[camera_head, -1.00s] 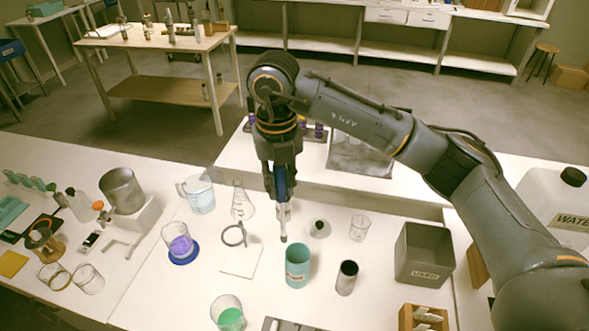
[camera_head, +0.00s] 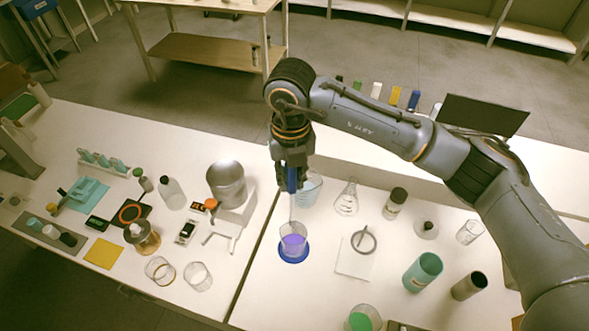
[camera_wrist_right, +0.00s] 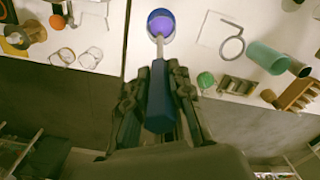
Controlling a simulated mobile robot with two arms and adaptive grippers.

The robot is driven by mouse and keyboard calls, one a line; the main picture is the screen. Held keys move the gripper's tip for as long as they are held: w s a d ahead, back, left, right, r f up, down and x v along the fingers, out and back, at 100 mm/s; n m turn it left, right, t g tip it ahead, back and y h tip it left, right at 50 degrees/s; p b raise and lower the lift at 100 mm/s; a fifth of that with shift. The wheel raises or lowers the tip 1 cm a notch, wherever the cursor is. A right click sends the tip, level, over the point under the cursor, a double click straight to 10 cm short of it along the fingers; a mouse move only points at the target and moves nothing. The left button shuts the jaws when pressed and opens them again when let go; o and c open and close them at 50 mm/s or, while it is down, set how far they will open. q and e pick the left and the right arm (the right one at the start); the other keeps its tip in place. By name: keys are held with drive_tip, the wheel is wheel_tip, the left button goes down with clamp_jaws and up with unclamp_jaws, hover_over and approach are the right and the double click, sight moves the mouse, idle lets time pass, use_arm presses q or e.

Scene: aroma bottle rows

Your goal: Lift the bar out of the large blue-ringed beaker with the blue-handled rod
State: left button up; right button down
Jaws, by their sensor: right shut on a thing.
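The large blue-ringed beaker (camera_head: 293,233) stands on the right-hand table near the seam, with purple liquid inside and a blue ring (camera_head: 292,258) around its base. It also shows at the top of the wrist view (camera_wrist_right: 161,18). My right gripper (camera_head: 291,172) is shut on the blue handle (camera_head: 292,180) of the rod and holds it nearly upright above the beaker. The pale shaft (camera_wrist_right: 159,50) points down to the beaker's mouth; I cannot tell whether its tip is inside. The bar cannot be made out in the purple liquid. My left gripper is not in view.
A measuring jug (camera_head: 308,188) stands close behind the beaker, with a conical flask (camera_head: 346,198) to its right. A ring stand (camera_head: 362,242) is right of the beaker. A metal pot (camera_head: 226,183) and a white bracket (camera_head: 224,238) are to the left.

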sight(293, 194)
drive_tip(key=shift+s+d+f, duration=0.15)
drive_tip(key=shift+d+f, duration=0.2)
drive_tip(key=shift+f, duration=0.2)
drive_tip(key=shift+f+b, duration=0.35)
drive_tip(key=shift+b, duration=0.1)
drive_tip(key=shift+a+f, duration=0.1)
drive_tip(key=shift+f, duration=0.6)
wheel_tip(293, 194, down, 2)
drive_tip(key=shift+b, duration=0.7)
drive_tip(key=shift+f+b, duration=0.75)
drive_tip(key=shift+f, duration=0.95)
drive_tip(key=shift+f+b, duration=0.55)
drive_tip(key=shift+f, duration=0.7)
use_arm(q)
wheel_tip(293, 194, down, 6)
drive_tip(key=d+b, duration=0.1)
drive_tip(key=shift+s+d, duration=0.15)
use_arm(e)
drive_tip(key=shift+f, duration=0.55)
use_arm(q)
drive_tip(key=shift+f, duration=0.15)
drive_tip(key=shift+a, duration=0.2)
